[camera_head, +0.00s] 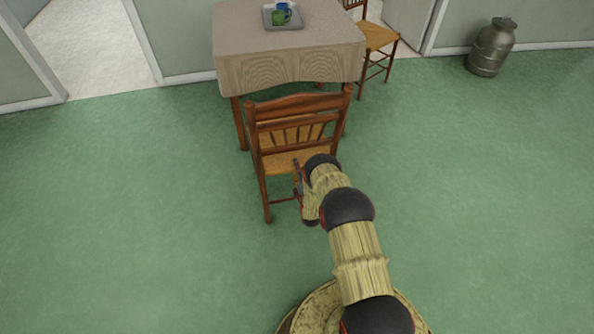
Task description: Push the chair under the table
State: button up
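A wooden chair (298,103) with a slatted back and a tan seat stands in front of the table, its back toward me. Its far part reaches the hanging edge of the tablecloth; how far the seat goes under is hidden. The table (289,45) has a grey-beige cloth and wooden legs. My gripper (298,178) is at the chair's near side, just below the backrest at seat height. My arm hides part of the chair's right near leg. I cannot tell whether the gripper touches the chair or whether its fingers are open.
A grey tray (268,24) with a green cup (279,17) and a blue cup (284,7) is on the table. A second chair (376,38) stands at the table's right. A metal can (491,48) is by the wall. Green floor is clear on both sides.

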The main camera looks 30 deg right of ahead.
grip_shut()
dwell(0.8)
